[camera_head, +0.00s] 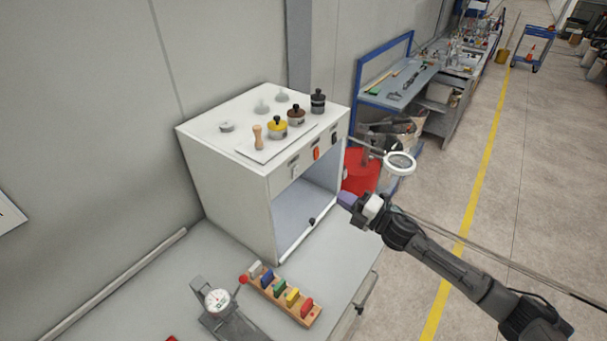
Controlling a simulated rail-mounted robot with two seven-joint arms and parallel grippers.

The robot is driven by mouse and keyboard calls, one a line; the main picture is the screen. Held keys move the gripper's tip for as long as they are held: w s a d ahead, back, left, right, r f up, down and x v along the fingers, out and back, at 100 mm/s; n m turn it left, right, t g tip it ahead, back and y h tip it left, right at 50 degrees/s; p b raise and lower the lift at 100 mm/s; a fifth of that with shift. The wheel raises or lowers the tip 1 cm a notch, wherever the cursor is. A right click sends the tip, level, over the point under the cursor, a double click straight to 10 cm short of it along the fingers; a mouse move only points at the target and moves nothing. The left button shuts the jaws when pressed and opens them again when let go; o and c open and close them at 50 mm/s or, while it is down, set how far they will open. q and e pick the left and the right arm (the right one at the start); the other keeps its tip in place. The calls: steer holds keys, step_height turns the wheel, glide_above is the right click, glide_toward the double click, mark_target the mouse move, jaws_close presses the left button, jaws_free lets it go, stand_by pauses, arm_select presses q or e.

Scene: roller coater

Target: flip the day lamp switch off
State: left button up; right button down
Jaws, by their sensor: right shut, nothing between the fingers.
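The white light cabinet (226,178) stands on the grey bench with its open front facing right. Its top front edge carries a pale switch (294,172), an orange-red switch (316,153) and a black switch (334,139). The labels by them are too small to read, so I cannot tell which is the day lamp switch or how each is set. My right gripper (346,201) is shut and empty, in front of the cabinet's opening on the right, below the switches and apart from them. My left gripper is out of view.
Jars and a wooden-handled tool (258,136) stand on the cabinet top. A rack of coloured blocks (283,296) and a dial gauge (217,301) sit on the bench in front.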

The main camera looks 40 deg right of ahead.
steer(key=shift+w, duration=0.15)
steer(key=p, duration=0.4)
glide_toward(296, 170)
steer(key=x, duration=0.5)
steer(key=shift+w+d, duration=0.1)
steer(key=shift+w, duration=0.2)
steer(key=shift+x, duration=0.85)
steer(key=shift+w+f, duration=0.1)
steer(key=shift+w, duration=0.1)
